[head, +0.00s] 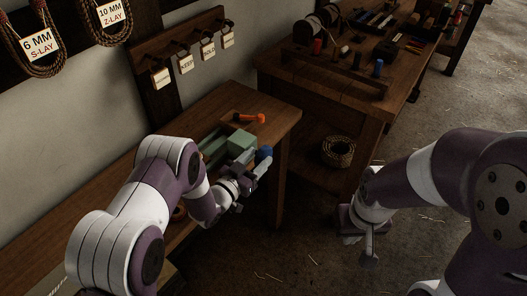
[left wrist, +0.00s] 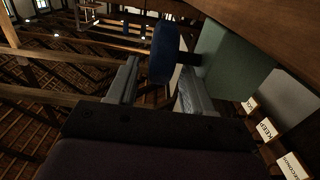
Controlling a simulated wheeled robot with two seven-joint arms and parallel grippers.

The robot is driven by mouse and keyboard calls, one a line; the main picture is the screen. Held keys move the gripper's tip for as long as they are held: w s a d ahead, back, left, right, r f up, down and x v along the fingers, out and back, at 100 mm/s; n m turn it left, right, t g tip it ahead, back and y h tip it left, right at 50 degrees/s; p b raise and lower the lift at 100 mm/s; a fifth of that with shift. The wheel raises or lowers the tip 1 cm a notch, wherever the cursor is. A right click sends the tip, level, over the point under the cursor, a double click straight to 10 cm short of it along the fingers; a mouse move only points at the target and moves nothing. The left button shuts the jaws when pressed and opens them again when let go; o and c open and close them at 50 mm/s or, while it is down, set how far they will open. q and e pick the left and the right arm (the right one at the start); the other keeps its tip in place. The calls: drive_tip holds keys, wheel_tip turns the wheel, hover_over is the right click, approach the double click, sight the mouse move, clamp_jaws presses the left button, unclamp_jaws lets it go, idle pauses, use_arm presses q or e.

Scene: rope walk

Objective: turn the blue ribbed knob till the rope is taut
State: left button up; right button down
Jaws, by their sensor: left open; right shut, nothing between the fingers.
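The blue ribbed knob (head: 264,154) sits at the right end of a green block-shaped fixture (head: 213,146) on the wooden bench. My left gripper (head: 254,168) is at the knob, with its fingers open. In the left wrist view the knob (left wrist: 164,52) stands between the two open fingers (left wrist: 155,88), near their tips; I cannot tell whether either finger touches it. The green fixture (left wrist: 228,62) is behind it there. My right gripper (head: 368,250) is shut and empty, low over the floor at the right. I cannot make out the rope on the fixture.
An orange-handled tool (head: 248,118) lies on the bench behind the fixture. Labelled tags (head: 186,64) hang on the wall rack. A second table (head: 340,95) with spools stands behind, a rope coil (head: 338,151) on its lower shelf. The floor between the arms is clear.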

sight(257, 158)
use_arm(q)
drive_tip(key=shift+x, duration=1.7)
clamp_jaws()
drive_tip(key=shift+r, duration=0.1)
